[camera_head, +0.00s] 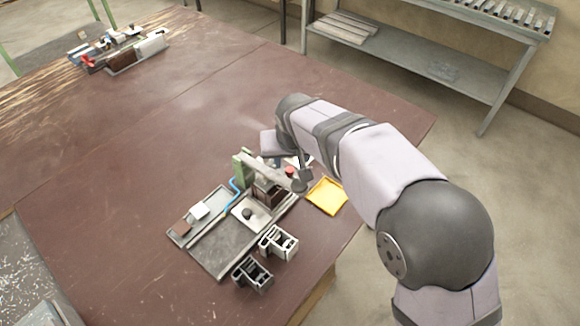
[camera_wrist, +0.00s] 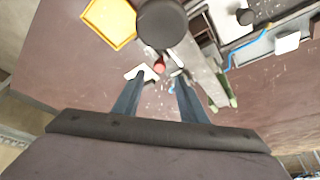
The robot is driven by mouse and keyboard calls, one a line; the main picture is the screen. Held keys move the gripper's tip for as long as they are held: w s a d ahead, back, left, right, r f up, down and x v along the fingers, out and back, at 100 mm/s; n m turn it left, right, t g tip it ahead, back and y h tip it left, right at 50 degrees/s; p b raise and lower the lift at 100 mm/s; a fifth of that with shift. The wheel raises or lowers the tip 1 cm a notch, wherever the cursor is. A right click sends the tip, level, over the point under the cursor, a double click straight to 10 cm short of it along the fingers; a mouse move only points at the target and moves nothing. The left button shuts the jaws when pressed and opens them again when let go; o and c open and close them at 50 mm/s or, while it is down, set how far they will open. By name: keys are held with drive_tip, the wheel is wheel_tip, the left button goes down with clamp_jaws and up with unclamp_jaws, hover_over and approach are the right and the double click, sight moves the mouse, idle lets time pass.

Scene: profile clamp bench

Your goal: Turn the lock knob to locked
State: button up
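The clamp fixture stands on the bench, with a grey beam (camera_head: 268,172) running from a green post (camera_head: 241,166). A large dark round knob (camera_head: 302,181) sits at the beam's near end; it is big at the top of the wrist view (camera_wrist: 162,22). A small red knob (camera_head: 290,171) is beside the beam, and it shows between and just beyond my fingertips in the wrist view (camera_wrist: 159,66). I cannot tell which knob is the lock knob or its setting. My gripper (camera_wrist: 158,80) is open and empty, its fingers apart above the fixture.
A yellow tray (camera_head: 327,196) lies right of the fixture. Two profile pieces (camera_head: 279,241) (camera_head: 252,274) stand in front. A small black knob (camera_head: 247,213) is on a pale plate, near a blue tube (camera_head: 234,190). Another cluttered fixture (camera_head: 122,50) is far left. The table's middle is clear.

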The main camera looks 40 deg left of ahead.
sight(289, 170)
drive_tip(key=shift+p+x, duration=0.9)
drive_tip(key=shift+x, duration=2.45)
clamp_jaws()
